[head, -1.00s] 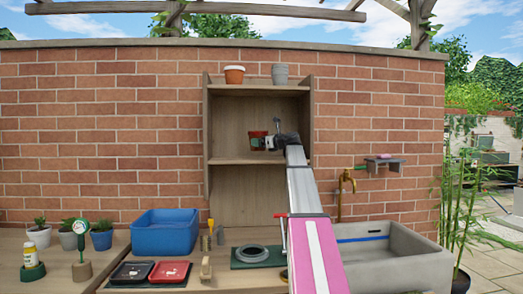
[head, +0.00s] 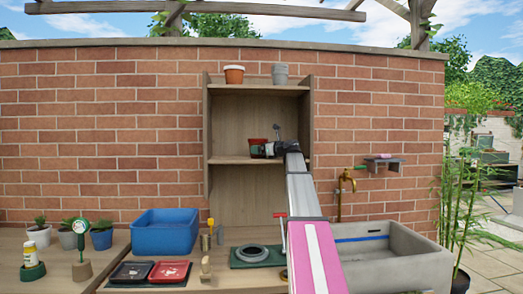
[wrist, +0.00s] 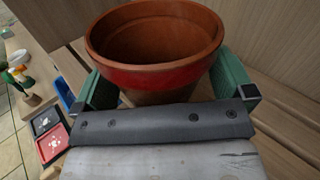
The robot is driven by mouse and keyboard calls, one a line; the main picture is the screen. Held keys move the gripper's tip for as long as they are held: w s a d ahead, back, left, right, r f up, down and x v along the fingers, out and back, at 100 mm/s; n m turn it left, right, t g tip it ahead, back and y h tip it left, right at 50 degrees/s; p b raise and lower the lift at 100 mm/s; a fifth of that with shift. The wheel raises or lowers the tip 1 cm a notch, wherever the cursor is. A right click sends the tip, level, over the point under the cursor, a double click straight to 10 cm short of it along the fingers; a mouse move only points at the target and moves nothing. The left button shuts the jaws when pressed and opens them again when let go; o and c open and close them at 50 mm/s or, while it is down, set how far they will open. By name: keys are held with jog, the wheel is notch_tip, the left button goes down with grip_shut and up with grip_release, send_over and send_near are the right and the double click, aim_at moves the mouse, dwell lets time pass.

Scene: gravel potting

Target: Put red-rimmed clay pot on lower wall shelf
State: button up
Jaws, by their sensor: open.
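The red-rimmed clay pot (head: 257,147) is upright at the lower wall shelf (head: 228,161), and its base appears to rest on the board. In the wrist view the clay pot (wrist: 155,77) shows a red band below its rim and looks empty inside. My gripper (head: 267,150) is at the shelf, reaching in from the front right. In the wrist view its green-padded fingers stand on either side of the pot, open around it. The front of the gripper body hides the pot's lower part there.
An orange pot (head: 234,75) and a grey pot (head: 280,74) stand on the shelf unit's top. Below are a blue tub (head: 165,232), a red tray (head: 169,272) and a stone sink (head: 385,262). The lower shelf's left part is clear.

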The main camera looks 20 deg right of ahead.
jog(key=v, duration=1.2)
